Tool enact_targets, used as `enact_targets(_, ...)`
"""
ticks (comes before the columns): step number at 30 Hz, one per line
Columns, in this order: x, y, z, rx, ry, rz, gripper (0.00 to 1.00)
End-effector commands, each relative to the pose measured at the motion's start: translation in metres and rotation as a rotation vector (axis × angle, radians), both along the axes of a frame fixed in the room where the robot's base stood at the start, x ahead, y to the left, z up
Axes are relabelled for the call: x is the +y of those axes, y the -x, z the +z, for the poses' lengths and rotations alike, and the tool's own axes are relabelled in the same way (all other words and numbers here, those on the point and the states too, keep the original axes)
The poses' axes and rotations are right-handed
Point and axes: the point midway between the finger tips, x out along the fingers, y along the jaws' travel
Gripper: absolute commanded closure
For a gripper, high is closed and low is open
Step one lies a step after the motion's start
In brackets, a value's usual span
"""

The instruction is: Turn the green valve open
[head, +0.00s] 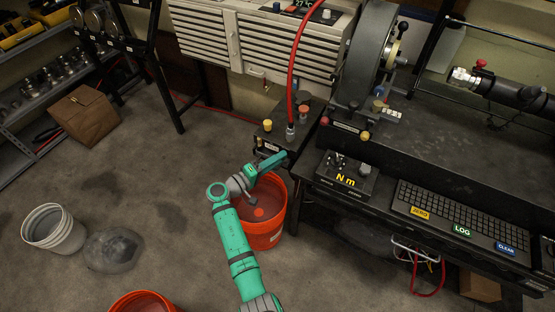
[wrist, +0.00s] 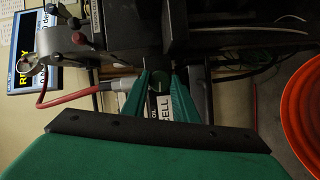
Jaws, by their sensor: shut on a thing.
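The green valve (wrist: 157,80) shows in the wrist view as a small dark green round knob between my two fingers. My gripper (wrist: 163,76) is shut on it, with one green finger on each side. In the head view my gripper (head: 284,156) reaches up to the front of a black box at the left end of the bench. The valve itself is hidden there, so how far it is turned cannot be told. A white label with partly covered lettering (wrist: 158,108) lies just behind the fingers in the wrist view.
An orange bucket (head: 277,232) stands on the floor just below my forearm. A red hose (head: 291,72) rises from the black box (head: 310,122). The bench (head: 445,140) fills the right side. The floor to the left is mostly open, with a white bucket (head: 54,231).

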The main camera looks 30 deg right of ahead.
Motion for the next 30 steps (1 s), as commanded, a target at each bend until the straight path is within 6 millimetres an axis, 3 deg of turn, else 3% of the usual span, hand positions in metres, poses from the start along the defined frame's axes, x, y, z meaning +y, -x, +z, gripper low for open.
enact_targets(10,0.000,0.000,0.001,0.000,0.003,-0.002,0.96)
enact_targets(11,0.000,0.000,0.001,0.001,0.002,-0.001,0.72)
enact_targets(13,0.000,0.000,0.001,0.001,0.002,-0.001,0.56)
enact_targets(23,0.002,0.000,0.000,0.002,0.002,0.001,0.56)
enact_targets(30,0.030,0.007,0.002,0.001,0.001,0.004,0.56)
